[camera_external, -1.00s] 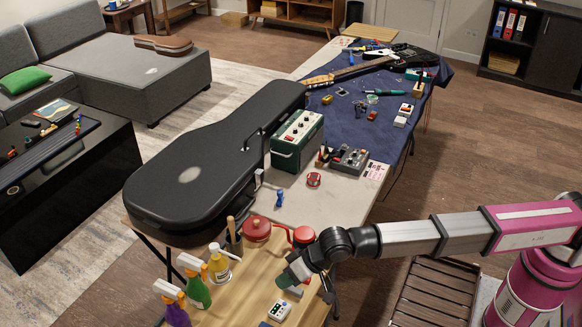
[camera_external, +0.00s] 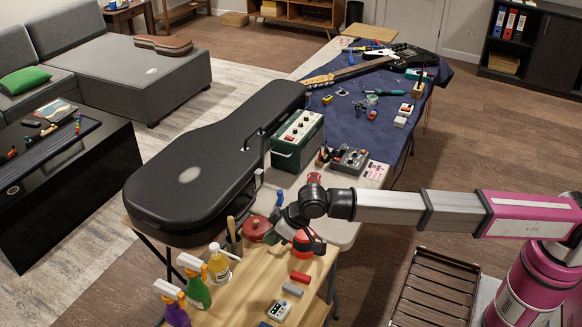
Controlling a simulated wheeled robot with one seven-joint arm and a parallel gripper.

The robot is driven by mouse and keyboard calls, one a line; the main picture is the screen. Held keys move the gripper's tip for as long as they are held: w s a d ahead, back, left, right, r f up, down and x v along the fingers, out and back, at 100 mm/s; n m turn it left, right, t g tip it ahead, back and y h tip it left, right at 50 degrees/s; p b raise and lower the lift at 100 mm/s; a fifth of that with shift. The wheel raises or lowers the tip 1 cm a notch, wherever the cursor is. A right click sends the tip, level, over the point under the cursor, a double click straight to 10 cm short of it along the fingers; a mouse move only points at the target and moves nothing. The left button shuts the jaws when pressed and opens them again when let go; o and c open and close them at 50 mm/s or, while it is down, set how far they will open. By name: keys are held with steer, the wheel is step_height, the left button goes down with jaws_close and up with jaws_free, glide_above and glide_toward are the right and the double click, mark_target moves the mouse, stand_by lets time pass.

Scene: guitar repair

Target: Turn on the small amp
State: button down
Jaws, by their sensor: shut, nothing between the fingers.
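The small amp (camera_external: 297,140) is a green box with a pale control panel on its top, where small knobs show. It stands upright on the table, to the right of the black guitar case. The knobs are too small to tell how any switch is set. My gripper (camera_external: 270,237) is near the red items at the front end of the table, well in front of the amp and not touching it. It is shut and holds nothing. Part of a red round item (camera_external: 302,243) is hidden behind my wrist.
The guitar case (camera_external: 200,165) fills the table's left side. A pedal box (camera_external: 350,158) is right of the amp. Spray bottles (camera_external: 197,283) and a yellow bottle (camera_external: 219,264) stand at front left. A red block (camera_external: 300,278) and a grey block (camera_external: 292,289) lie on the wooden front surface.

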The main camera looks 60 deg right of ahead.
steer(key=w+d+r+n+g+h, duration=0.15)
steer(key=w+d+r+n, duration=0.25)
steer(key=w+d, duration=0.7)
step_height(320, 180, up, 11)
steer(key=n+g+h, duration=0.2)
steer(key=n+g, duration=0.2)
steer(key=n, duration=0.8)
glide_above(287, 136)
steer(key=s, duration=0.3)
steer(key=shift+w+t, duration=0.15)
steer(key=shift+t, duration=0.1)
steer(key=f, duration=0.4)
steer(key=w+f, duration=0.1)
steer(key=f, duration=0.3)
steer(key=w+f, duration=0.1)
steer(key=f, duration=0.3)
steer(key=shift+w+f, duration=0.1)
steer(key=shift+f, duration=0.8)
